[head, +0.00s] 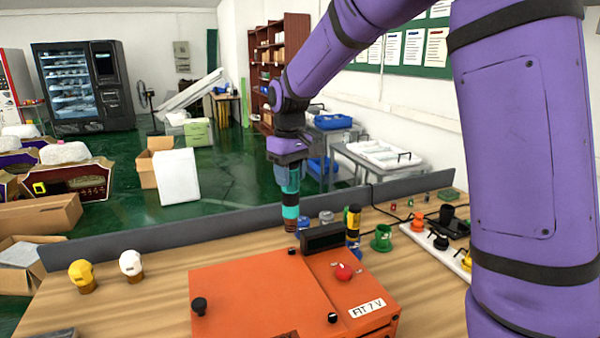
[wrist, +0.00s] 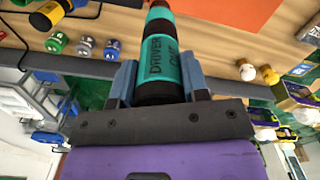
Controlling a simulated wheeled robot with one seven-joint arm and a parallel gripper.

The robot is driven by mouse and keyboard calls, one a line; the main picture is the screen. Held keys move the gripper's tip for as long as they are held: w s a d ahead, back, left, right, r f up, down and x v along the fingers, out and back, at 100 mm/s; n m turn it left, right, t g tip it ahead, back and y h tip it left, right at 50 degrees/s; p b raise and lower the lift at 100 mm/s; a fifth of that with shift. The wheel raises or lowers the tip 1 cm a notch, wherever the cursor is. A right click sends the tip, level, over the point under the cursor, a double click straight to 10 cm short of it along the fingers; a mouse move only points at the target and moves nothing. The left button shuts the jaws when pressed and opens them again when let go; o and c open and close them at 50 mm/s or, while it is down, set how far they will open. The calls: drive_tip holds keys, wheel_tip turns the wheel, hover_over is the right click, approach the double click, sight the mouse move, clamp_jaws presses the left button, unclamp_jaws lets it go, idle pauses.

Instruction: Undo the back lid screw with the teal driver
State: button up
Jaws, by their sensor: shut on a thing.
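The teal driver (head: 291,205) hangs upright from my gripper (head: 288,176), its dark lower end close to the back of the orange case (head: 240,300). In the wrist view the teal driver (wrist: 163,60), labelled "DRIVER OUT", sits between the two blue-grey fingers of my gripper (wrist: 160,82). The back lid screw (head: 291,251) is a small black knob at the case's rear edge, just below the driver in the picture. I cannot tell whether they touch; the driver's tip appears apart from it. Other black knobs stand at the lid's front left (head: 199,305) and front right (head: 332,318).
A black block (head: 325,237) and a red button (head: 344,271) are on the case. A grey barrier (head: 170,228) lines the table's back.

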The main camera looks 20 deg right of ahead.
sight(291, 201)
drive_tip(key=shift+f, duration=2.75)
drive_tip(key=shift+s+f, duration=0.1)
drive_tip(key=shift+f, duration=0.85)
idle(2.5)
wheel_tip(291, 201, up, 7)
idle(1.0)
drive_tip(key=shift+r, duration=0.1)
